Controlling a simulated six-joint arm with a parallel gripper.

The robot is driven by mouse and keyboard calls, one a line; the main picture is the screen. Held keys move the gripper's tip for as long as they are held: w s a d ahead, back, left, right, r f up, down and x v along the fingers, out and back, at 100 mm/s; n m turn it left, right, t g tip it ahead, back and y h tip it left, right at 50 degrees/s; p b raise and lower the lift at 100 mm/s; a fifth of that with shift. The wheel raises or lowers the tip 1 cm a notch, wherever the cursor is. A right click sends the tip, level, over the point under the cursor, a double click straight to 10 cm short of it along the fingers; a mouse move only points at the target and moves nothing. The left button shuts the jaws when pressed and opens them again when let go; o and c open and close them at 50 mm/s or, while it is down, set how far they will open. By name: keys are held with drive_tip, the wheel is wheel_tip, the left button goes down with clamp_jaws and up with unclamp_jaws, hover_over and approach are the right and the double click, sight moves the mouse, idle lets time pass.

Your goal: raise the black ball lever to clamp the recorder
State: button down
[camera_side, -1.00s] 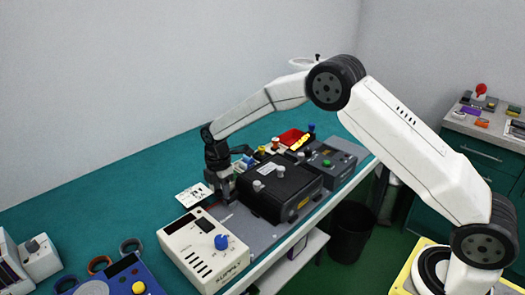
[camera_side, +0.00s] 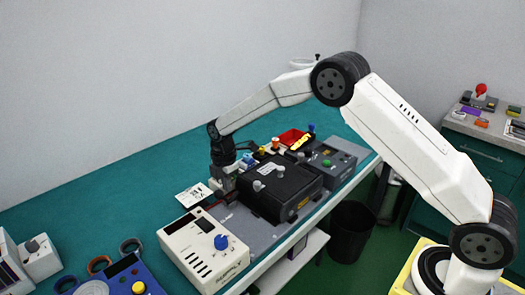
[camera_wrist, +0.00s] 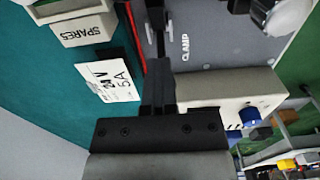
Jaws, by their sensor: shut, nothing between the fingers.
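The recorder (camera_side: 283,192) is a black box with light knobs on a grey plate (camera_side: 245,228) on the bench in the side view. My gripper (camera_side: 224,190) is low over the plate, just left of the recorder, pointing down. In the wrist view my gripper (camera_wrist: 158,88) is shut and empty. A dark narrow part (camera_wrist: 160,38), perhaps the lever arm, runs on the plate straight beyond the fingertips, near the printed word CLAMP. I cannot make out the lever's black ball; the fingers may hide it. Whether the fingers touch the lever I cannot tell.
A cream supply box (camera_side: 203,250) with a blue knob stands close in front of my gripper. A white printed card (camera_side: 194,195) lies to the left. A grey device (camera_side: 333,163) with a green button stands behind the recorder. A SPARES box (camera_wrist: 80,30) shows in the wrist view.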

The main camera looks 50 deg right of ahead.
sight(231, 200)
drive_tip(key=shift+d, duration=0.2)
drive_tip(key=shift+d, duration=0.3)
idle(0.3)
idle(0.4)
drive_tip(key=c, duration=0.5)
unclamp_jaws()
drive_tip(key=shift+r, duration=4.5)
